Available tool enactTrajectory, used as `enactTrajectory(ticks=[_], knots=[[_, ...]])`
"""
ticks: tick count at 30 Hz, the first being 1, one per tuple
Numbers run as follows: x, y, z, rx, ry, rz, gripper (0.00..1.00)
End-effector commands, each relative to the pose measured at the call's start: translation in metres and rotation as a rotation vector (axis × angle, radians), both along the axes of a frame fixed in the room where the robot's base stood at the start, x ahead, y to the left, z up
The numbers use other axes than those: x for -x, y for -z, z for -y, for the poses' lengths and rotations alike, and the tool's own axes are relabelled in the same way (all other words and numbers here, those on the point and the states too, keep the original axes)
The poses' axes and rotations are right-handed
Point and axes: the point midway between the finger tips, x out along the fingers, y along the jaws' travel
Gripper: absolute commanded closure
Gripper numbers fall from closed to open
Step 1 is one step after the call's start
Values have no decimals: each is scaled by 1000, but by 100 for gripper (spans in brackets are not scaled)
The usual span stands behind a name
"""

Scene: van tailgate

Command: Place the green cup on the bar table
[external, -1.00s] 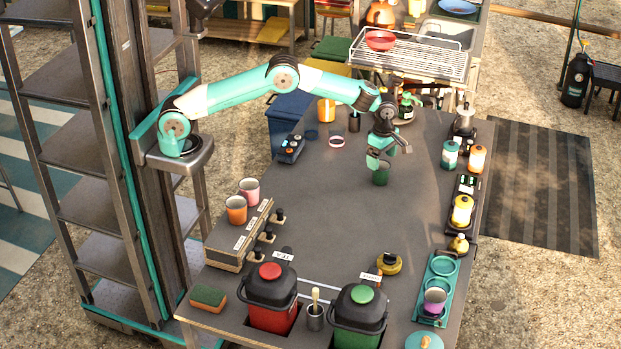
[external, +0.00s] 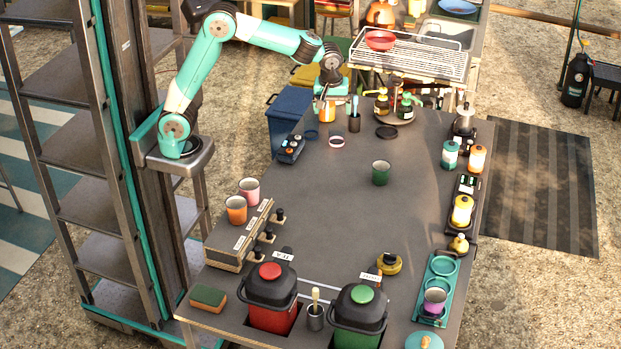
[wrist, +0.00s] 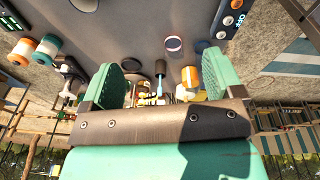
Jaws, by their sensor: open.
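The green cup (external: 380,173) stands upright on the dark grey bar table (external: 330,215), right of the table's middle line and clear of other items. My gripper (external: 330,100) is up at the far edge of the table, above and beyond the cup, apart from it. In the wrist view my gripper (wrist: 118,88) shows two green fingers spread wide with nothing held between them. A small part of the green cup (wrist: 84,4) shows at the top edge of the wrist view.
An orange cup (external: 327,112), a dark holder with brushes (external: 354,122) and a round tray with bottles (external: 391,112) stand near my gripper. A blue bin (external: 290,118) is beside the table. Red and green canisters stand at the near end. The table's middle is clear.

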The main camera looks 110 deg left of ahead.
Motion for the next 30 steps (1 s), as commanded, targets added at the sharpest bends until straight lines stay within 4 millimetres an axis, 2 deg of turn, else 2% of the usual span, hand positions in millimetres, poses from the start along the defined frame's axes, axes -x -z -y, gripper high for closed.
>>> enactTrajectory(ticks=[1, 6, 9, 12, 15, 17, 30], knots=[[34, -9, 6, -29, 133, -18, 14], [143, -14, 19, -133, 621, -130, 14], [196, -8, 23, -177, 847, -203, 14], [232, 0, 26, -203, 1006, -263, 14], [252, 5, 27, -216, 1094, -301, 14], [256, 7, 27, -218, 1118, -310, 14], [257, 7, 27, -217, 1126, -314, 14]])
